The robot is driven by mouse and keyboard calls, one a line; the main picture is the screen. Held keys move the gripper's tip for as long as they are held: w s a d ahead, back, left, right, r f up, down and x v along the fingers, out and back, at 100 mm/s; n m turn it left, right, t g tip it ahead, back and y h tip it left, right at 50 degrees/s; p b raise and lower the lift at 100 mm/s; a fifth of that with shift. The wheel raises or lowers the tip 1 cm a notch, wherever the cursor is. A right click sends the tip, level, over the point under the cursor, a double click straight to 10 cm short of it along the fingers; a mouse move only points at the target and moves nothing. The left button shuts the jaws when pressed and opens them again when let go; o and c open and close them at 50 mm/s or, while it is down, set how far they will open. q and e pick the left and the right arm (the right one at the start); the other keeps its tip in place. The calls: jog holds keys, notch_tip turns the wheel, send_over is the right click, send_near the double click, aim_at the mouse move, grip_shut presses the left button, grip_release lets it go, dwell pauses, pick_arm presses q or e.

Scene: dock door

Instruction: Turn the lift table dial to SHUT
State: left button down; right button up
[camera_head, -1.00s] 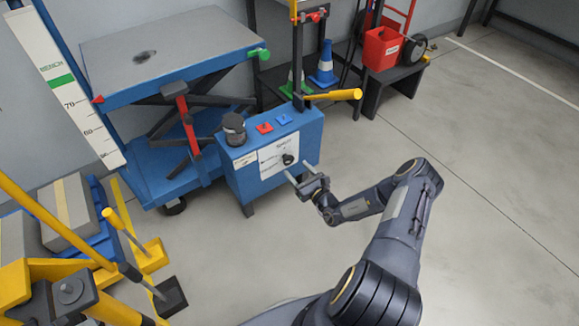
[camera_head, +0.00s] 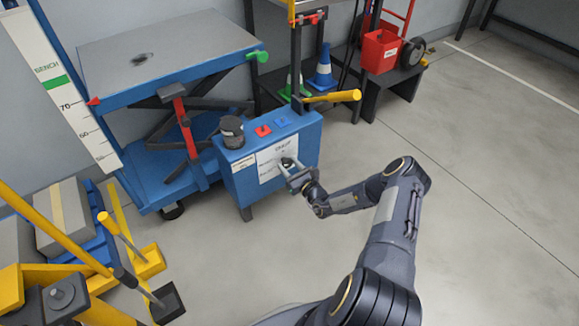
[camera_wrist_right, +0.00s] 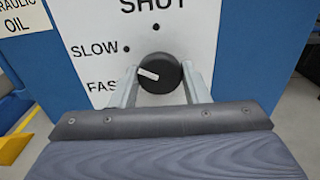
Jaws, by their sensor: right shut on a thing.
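The dial (camera_wrist_right: 168,66) is a round black knob with a white pointer mark on a white panel (camera_wrist_right: 90,28). In the right wrist view the mark points left, between the SLOW dot and the FAST label. The word SHUT (camera_wrist_right: 153,4) stands above the knob, with a dot below it. My right gripper (camera_head: 288,169) has one finger on each side of the knob and is shut on it. The FAST dot is not visible. The panel is on the front of the blue box (camera_head: 236,186) beside the lift table (camera_head: 168,54). My left gripper is out of view.
A yellow-handled lever (camera_head: 335,97), red and blue buttons (camera_head: 263,131) and a black cap (camera_head: 231,127) are on top of the box. Cones (camera_head: 323,70) and a red bin (camera_head: 380,52) stand behind. Yellow equipment is at left. The floor at right is clear.

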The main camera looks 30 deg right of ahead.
dwell(0.3)
jog(key=m, duration=0.5)
jog(key=shift+m, duration=0.4)
jog(key=m, duration=0.5)
jog(key=shift+a+m, duration=0.1)
jog(key=shift+m, duration=0.6)
jog(key=o, duration=0.9)
jog(key=shift+o, duration=0.2)
